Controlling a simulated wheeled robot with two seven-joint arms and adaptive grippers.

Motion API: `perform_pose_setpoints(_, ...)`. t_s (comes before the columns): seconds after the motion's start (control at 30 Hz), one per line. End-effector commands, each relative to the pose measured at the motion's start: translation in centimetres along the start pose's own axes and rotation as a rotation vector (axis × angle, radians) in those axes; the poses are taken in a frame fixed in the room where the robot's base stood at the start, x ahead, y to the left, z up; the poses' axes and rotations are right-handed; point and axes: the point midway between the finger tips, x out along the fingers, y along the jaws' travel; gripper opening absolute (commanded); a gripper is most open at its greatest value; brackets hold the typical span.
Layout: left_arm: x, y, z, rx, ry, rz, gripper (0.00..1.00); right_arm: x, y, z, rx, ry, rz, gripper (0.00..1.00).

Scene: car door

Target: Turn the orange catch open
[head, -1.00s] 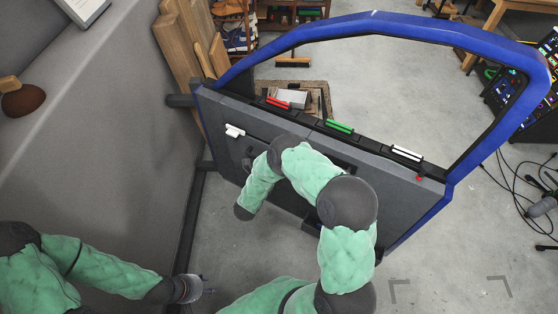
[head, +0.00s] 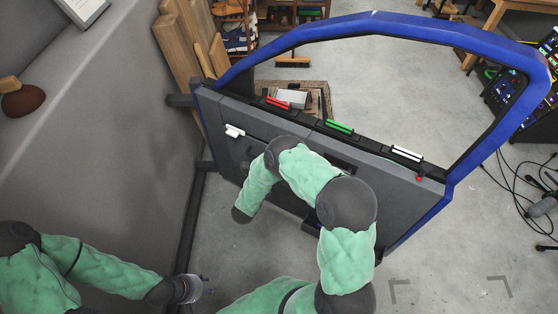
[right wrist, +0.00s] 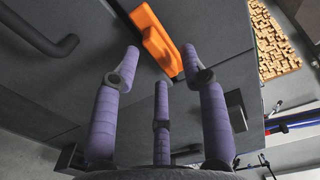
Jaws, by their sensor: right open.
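The orange catch (right wrist: 156,40) is on the dark grey door panel (right wrist: 235,40) at the top middle of the right wrist view. It lies slanted, with its lower end close to the right-hand fingertip. My right gripper (right wrist: 161,68) has its purple fingers spread apart around the lower end of the catch. I cannot tell whether a finger touches it.
A black pull handle (right wrist: 45,38) is at the left of the right wrist view. Red (head: 278,103), green (head: 339,127) and white (head: 407,154) bars line the sill, and a white lever (head: 235,131) is on the panel. A grey wall (head: 110,120) stands at left.

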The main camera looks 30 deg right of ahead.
Motion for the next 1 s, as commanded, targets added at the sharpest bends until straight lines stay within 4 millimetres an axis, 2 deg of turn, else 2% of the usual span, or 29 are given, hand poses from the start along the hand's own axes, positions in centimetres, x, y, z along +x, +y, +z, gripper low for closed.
perform_pose_setpoints(0.3,0.0,0.0,0.0,0.000,0.000,0.000,0.40,-6.3,0.0,0.1,-0.002,-0.005,0.001,0.44)
perform_pose_setpoints(0.5,0.0,0.0,0.0,0.000,0.000,0.000,0.40,-9.4,0.1,0.0,-0.001,-0.003,0.001,0.44)
perform_pose_setpoints(0.7,0.0,0.0,0.0,0.000,0.000,0.000,0.40,-10.7,0.1,-0.1,-0.002,-0.001,0.001,0.44)
perform_pose_setpoints(1.0,0.0,0.0,0.0,0.000,0.000,0.000,0.40,-10.8,0.1,-0.1,-0.001,0.001,0.001,0.44)
